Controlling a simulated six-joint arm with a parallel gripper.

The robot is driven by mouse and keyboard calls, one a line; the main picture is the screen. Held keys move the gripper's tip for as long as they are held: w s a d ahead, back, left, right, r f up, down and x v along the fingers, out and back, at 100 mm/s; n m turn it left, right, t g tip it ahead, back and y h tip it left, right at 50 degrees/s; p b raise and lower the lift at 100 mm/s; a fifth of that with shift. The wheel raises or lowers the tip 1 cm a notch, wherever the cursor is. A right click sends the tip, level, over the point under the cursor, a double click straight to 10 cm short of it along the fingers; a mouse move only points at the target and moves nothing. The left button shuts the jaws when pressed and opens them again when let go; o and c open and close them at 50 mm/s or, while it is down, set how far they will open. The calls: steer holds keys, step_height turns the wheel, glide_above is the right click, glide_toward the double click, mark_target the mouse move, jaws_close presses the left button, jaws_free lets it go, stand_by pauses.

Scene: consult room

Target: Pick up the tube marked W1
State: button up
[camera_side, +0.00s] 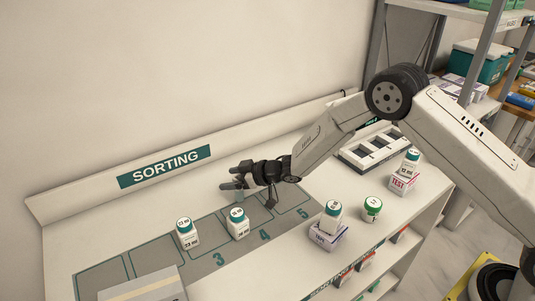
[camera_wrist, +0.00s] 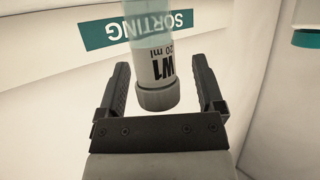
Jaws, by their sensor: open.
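The tube marked W1 (camera_wrist: 156,68) shows in the wrist view with a clear teal body, a white label reading W1 20 ml and a grey end. It lies between the two dark fingers of my gripper (camera_wrist: 160,64), which are apart with gaps on both sides of the tube. In the side view my gripper (camera_side: 236,177) is over the back of the sorting mat, and a small teal piece, probably the tube, shows at its fingers. Whether the tube touches the mat is hard to tell.
The grey mat (camera_side: 205,262) has numbered fields. Teal-capped bottles stand in front of my gripper, at left (camera_side: 187,234) and right (camera_side: 238,224). Another bottle (camera_side: 331,217) tops a white box (camera_side: 328,238), beside a green-capped jar (camera_side: 372,208). A white rack (camera_side: 372,152) stands behind right.

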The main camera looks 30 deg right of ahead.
jaws_close()
steer(key=shift+r, duration=0.2)
steer(key=shift+r, duration=0.4)
steer(key=s+d+r, duration=0.3)
steer(key=s+r, duration=0.9)
steer(key=s, duration=0.1)
steer(key=shift+s+d, duration=0.2)
steer(key=shift+s, duration=0.1)
stand_by(0.4)
